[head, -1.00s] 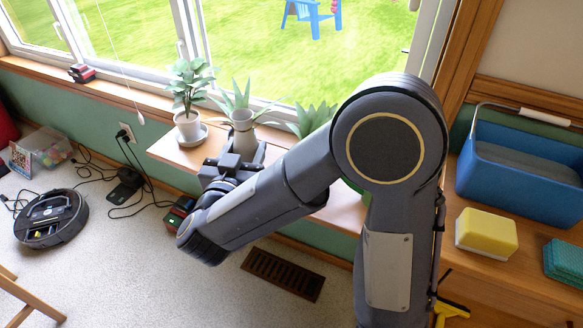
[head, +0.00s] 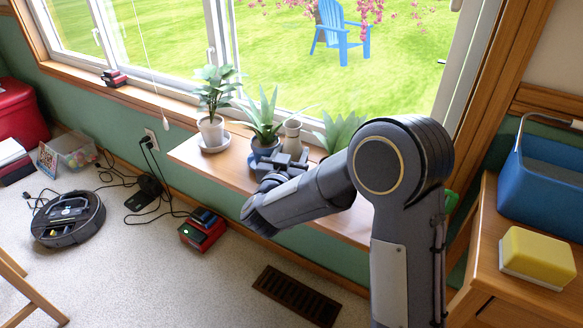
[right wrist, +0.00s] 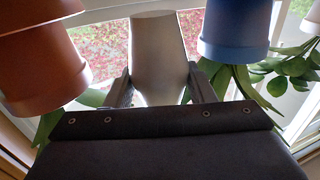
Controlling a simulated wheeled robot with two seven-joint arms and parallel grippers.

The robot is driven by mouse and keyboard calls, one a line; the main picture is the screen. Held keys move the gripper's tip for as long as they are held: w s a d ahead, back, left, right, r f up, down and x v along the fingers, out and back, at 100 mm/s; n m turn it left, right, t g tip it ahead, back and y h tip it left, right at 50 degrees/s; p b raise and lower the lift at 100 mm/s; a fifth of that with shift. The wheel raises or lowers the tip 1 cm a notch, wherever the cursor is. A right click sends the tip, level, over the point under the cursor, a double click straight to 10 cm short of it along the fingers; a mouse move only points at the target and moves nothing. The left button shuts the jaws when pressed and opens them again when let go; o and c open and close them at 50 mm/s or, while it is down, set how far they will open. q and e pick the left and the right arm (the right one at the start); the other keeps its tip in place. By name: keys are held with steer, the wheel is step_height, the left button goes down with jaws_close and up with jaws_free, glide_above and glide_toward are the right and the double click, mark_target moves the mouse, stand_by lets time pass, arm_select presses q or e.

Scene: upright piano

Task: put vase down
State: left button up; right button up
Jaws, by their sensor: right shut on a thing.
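The vase (head: 292,135) is small, beige-grey and narrow-necked. It stands upright over the window shelf (head: 212,176), between the leafy plant in a blue pot (head: 262,150) and another plant (head: 338,132) on the right. My right gripper (head: 286,158) is shut on it; in the right wrist view the vase (right wrist: 157,50) sits between the two fingers. The gripper hides the vase's lower part in the head view, so I cannot tell whether its base touches the shelf. My left gripper is not in view.
A plant in a white pot (head: 211,131) stands on the shelf's left part. In the right wrist view a terracotta pot (right wrist: 42,62) and the blue pot (right wrist: 234,35) flank the vase closely. A yellow sponge (head: 539,255) and a blue caddy (head: 548,190) are at the right.

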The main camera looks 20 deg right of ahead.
step_height(320, 180, down, 3)
steer(key=shift+f+b, duration=0.1)
steer(key=shift+b, duration=0.8)
steer(key=o, duration=1.1)
